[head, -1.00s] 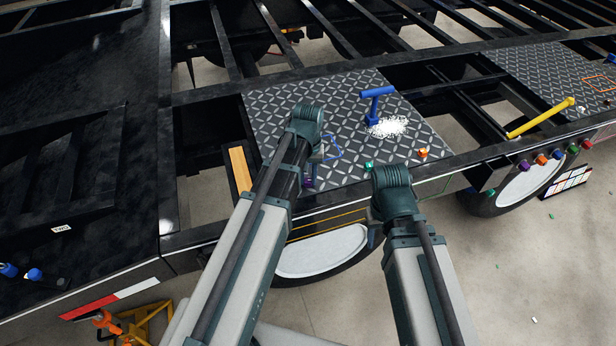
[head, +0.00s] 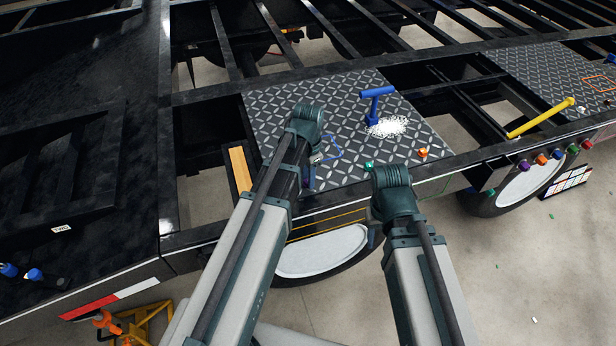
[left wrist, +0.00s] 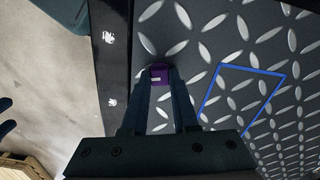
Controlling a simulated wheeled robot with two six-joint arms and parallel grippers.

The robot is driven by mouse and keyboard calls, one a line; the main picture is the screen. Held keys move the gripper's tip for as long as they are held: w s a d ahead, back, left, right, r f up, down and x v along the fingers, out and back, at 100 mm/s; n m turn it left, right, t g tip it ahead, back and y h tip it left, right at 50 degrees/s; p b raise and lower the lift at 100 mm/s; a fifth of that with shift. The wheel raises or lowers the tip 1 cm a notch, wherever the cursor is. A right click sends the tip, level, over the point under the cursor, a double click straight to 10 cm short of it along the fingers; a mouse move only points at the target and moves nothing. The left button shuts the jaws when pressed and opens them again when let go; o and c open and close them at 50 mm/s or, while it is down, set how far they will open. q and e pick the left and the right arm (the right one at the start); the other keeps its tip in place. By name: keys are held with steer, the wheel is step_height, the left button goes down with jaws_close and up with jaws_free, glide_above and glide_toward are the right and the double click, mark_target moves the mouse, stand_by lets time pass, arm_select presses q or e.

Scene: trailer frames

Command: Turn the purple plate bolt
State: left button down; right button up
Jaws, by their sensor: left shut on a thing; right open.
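The purple plate bolt (left wrist: 158,75) sits at the edge of the diamond-tread plate (left wrist: 225,40) in the left wrist view. My left gripper (left wrist: 160,82) is shut on it, with one finger on each side of its head. In the head view my left gripper (head: 313,166) reaches down to the near left part of the plate (head: 285,105); its arm mostly hides it and the bolt. My right gripper (head: 374,236) is open beside the trailer's near edge, largely hidden behind its own arm.
A blue T-handle (head: 375,105) stands on the plate beside a white granular patch (head: 388,127). Green (head: 369,166) and orange (head: 422,153) bolts sit along the near edge. A yellow bar (head: 541,117) and several coloured knobs are at right. A blue outline (left wrist: 207,100) marks the plate.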

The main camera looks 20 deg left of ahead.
arm_select(q)
steer(key=m, duration=0.4)
steer(key=shift+m, duration=0.4)
stand_by(0.4)
steer(key=c, duration=0.7)
jaws_free()
steer(key=shift+r, duration=0.1)
step_height(320, 180, up, 14)
steer(key=p, duration=1.3)
steer(key=shift+f+p, duration=0.2)
steer(key=shift+p, duration=0.2)
